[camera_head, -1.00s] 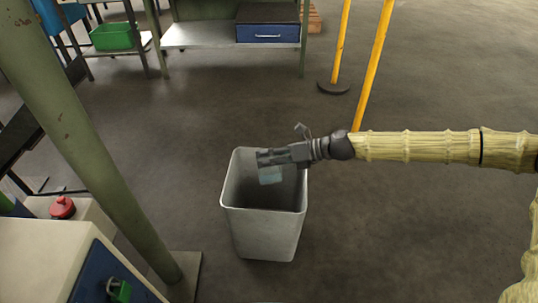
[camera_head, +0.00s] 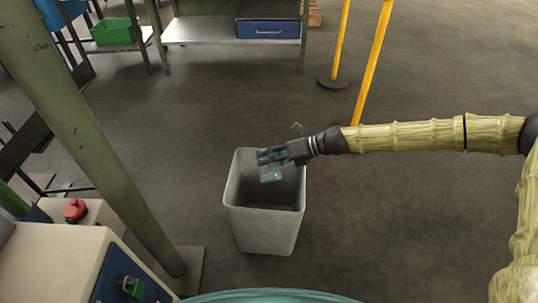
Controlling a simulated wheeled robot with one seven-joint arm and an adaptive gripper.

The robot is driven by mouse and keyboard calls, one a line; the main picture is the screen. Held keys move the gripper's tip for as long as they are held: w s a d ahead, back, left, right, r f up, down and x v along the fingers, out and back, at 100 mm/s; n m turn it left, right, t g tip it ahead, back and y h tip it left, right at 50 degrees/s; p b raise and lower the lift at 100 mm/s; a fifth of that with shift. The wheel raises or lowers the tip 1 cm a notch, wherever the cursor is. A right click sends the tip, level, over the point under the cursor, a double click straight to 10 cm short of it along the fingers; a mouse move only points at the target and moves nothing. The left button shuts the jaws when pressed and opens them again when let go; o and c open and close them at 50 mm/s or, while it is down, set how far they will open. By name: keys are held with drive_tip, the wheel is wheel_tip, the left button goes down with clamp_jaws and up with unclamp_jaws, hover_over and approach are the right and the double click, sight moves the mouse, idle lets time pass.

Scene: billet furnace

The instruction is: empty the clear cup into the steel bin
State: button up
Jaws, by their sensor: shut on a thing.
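The steel bin (camera_head: 268,228) stands upright on the floor in the middle of the head view, open at the top. My gripper (camera_head: 264,157) reaches in from the right and is over the bin's opening. It is shut on the clear cup (camera_head: 271,174), which shows as a small pale bluish see-through shape below the fingers, against the bin's dark inside. The cup's exact tilt and any contents are too small to tell.
A green post (camera_head: 100,165) rises left of the bin. A control box with a red button (camera_head: 75,210) is at the lower left. Yellow posts (camera_head: 371,60) stand behind my arm. A workbench (camera_head: 230,32) is at the back. The floor to the right is clear.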

drive_tip(key=shift+w+a+r+m+g+h+p, duration=0.15)
drive_tip(key=shift+w+r+m+g+p, duration=0.2)
drive_tip(key=shift+p, duration=1.4)
drive_tip(key=shift+w+d+r+m+g+h+p, duration=0.15)
drive_tip(key=shift+m+g+p, duration=0.3)
drive_tip(key=shift+p, duration=1.3)
drive_tip(key=p, duration=0.2)
drive_tip(key=m+g+p, duration=0.1)
drive_tip(key=p, duration=0.1)
drive_tip(key=shift+w+a+r+h, duration=0.1)
drive_tip(key=shift+w+a+h, duration=0.1)
drive_tip(key=shift+w+h, duration=0.1)
drive_tip(key=shift+w+m+g+p, duration=0.1)
drive_tip(key=shift+m+g+p, duration=0.4)
drive_tip(key=shift+m+p, duration=0.15)
drive_tip(key=shift+w+g+p, duration=0.1)
drive_tip(key=shift+g+p, duration=0.2)
drive_tip(key=shift+p, duration=0.05)
drive_tip(key=shift+w+m, duration=0.2)
drive_tip(key=shift+m, duration=0.15)
drive_tip(key=shift+w+g+p, duration=0.1)
drive_tip(key=shift+g+p, duration=0.25)
drive_tip(key=shift+g, duration=0.05)
drive_tip(key=shift+m, duration=0.3)
drive_tip(key=shift+w+m+g, duration=0.15)
drive_tip(key=shift+m+g, duration=0.15)
